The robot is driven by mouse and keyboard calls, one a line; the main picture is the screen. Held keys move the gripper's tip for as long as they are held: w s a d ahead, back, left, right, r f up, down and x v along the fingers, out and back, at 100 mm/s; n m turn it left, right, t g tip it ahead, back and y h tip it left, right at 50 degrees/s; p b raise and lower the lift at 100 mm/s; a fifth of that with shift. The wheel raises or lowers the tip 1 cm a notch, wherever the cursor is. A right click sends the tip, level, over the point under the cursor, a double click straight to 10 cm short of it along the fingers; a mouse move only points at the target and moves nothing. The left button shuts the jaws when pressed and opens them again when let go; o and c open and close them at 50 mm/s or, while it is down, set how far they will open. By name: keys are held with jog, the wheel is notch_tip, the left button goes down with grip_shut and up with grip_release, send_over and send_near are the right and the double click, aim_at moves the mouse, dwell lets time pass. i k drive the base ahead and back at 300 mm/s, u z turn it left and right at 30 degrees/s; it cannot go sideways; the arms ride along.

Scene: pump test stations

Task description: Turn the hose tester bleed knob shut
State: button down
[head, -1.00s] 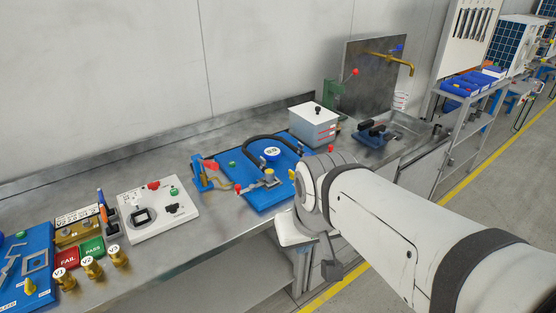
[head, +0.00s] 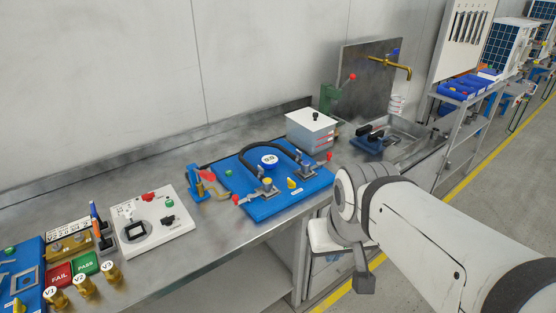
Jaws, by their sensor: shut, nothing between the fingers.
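The hose tester is a blue board (head: 228,181) on the steel bench, with a black hose (head: 262,150) arched over a round blue-rimmed gauge (head: 269,161). A small yellow knob (head: 293,184) stands near its front edge and looks like the bleed knob; its exact setting is too small to read. My gripper (head: 364,284) is shut and empty, pointing down in front of the bench, to the right of and apart from the board. Part of it is hidden by my own wrist.
Left of the board are a blue hand pump (head: 196,182) and a white panel (head: 152,224). A grey box (head: 311,133) stands behind it. A sink (head: 409,131) with a brass tap (head: 398,68) is at the right. The aisle floor is clear.

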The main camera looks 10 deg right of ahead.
aim_at(292, 184)
jog(key=u, duration=0.05)
jog(key=i, duration=0.95)
jog(key=z, duration=0.05)
